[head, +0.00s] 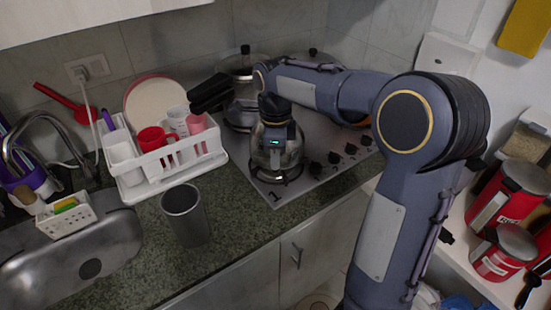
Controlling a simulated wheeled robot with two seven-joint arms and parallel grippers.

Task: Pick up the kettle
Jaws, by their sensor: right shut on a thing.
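The kettle (290,156), a rounded shiny see-through or metallic vessel, is at the front left burner of the stove in the head view. I cannot tell whether it rests on the burner or is just above it. My right gripper (275,140), dark with a small green light, points down at the top of the kettle and is shut on it. Its fingertips and the grasped part are mostly hidden by the gripper body. My left gripper is not in view.
A white dish rack (130,185) with cups stands left of the stove (262,186). A grey tumbler (187,213) stands on the counter in front. Pots (243,64) and a black-handled pan are behind. Red canisters (508,190) are on the right shelf. The sink (85,262) is at left.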

